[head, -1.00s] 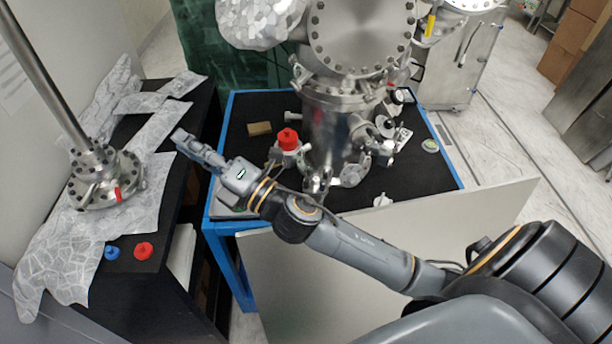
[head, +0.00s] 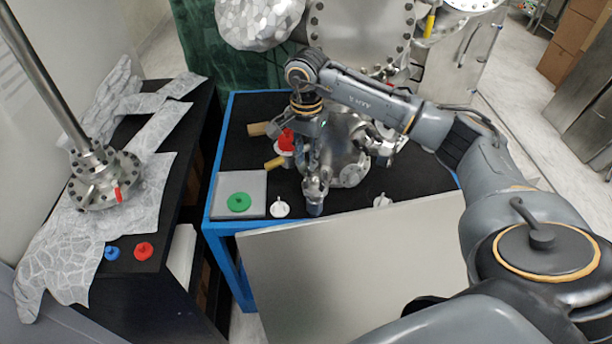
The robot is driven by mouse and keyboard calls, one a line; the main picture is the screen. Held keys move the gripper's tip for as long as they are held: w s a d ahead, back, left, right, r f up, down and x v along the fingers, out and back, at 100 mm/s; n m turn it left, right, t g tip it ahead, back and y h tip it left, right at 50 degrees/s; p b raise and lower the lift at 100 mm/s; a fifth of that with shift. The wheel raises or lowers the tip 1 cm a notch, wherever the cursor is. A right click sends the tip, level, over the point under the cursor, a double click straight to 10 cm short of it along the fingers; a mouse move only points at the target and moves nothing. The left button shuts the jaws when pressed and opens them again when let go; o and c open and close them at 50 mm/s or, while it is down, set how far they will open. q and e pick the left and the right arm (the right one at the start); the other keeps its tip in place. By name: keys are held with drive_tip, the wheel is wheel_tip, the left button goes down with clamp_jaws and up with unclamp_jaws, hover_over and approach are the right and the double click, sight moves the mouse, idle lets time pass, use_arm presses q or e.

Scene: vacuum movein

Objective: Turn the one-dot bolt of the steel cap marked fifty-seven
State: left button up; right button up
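The steel chamber (head: 345,150) stands on the blue-framed table with several ports around its lower body. My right gripper (head: 314,203) points down at the chamber's lower front, left of its middle. Its fingers overlap a small steel port there, and I cannot tell whether they touch or hold anything. Neither a number fifty-seven nor a one-dot bolt can be read at this size. The gripper and arm hide part of the chamber's front. A red cap (head: 285,141) is on a port just left of my wrist. My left gripper is out of view.
A green knob (head: 239,202) lies on a grey plate (head: 255,181). White knobs lie near the front edge (head: 280,209) and to the right (head: 382,201). The left table holds a steel flange with a rod (head: 105,180), foil, a blue knob (head: 112,253) and a red knob (head: 144,251).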

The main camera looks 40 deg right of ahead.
sight(306, 181)
wheel_tip(306, 181, down, 6)
drive_tip(key=shift+f+p, duration=0.1)
drive_tip(key=shift+p, duration=0.9)
drive_tip(key=shift+a+f, duration=0.1)
drive_tip(key=shift+f, duration=0.35)
drive_tip(key=shift+c, duration=0.4)
clamp_jaws()
